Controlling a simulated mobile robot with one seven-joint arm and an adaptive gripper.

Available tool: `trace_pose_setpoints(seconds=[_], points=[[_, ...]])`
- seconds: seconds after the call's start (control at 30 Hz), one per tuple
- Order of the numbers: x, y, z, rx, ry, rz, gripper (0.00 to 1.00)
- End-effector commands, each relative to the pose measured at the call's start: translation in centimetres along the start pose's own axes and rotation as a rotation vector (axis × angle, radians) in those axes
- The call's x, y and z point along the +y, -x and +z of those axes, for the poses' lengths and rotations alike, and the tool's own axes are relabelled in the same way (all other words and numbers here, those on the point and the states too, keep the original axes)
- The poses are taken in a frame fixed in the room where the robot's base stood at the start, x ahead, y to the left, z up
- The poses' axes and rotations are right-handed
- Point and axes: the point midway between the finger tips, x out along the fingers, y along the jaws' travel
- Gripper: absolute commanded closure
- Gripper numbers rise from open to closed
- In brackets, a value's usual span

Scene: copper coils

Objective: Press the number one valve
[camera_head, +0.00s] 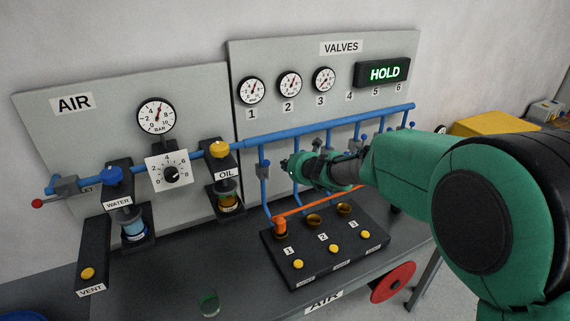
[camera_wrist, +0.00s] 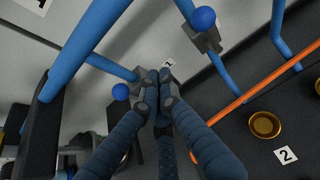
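My gripper (camera_head: 289,165) is in front of the valves panel, below the thick blue pipe, beside the leftmost drop pipe. In the wrist view its dark fingers (camera_wrist: 158,80) are together at the tips with nothing seen between them. A blue ball knob (camera_wrist: 120,92) on a grey valve body is just left of the fingertips, apparently on the leftmost drop pipe. A small label reading 1 (camera_wrist: 168,65) is just beyond the fingertips. Another blue ball knob (camera_wrist: 203,18) is at upper right. I cannot tell whether the fingers touch a knob.
A black block (camera_head: 330,258) with numbered places and yellow buttons sits below the gripper. An orange rod (camera_head: 320,201) crosses above it; it also shows in the wrist view (camera_wrist: 243,98). A lit HOLD sign (camera_head: 384,73) is on the panel. Water and oil units stand left.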

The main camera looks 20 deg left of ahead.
Motion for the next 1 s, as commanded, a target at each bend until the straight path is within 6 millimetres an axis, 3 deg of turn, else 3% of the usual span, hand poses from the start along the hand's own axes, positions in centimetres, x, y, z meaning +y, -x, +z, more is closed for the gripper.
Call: trace_pose_setpoints(seconds=[0.6,1.0], points=[[2.7,4.7,-2.4,0.000,-0.001,0.000,1.00],[3.7,6.2,-3.2,0.000,-0.001,0.000,1.00]])
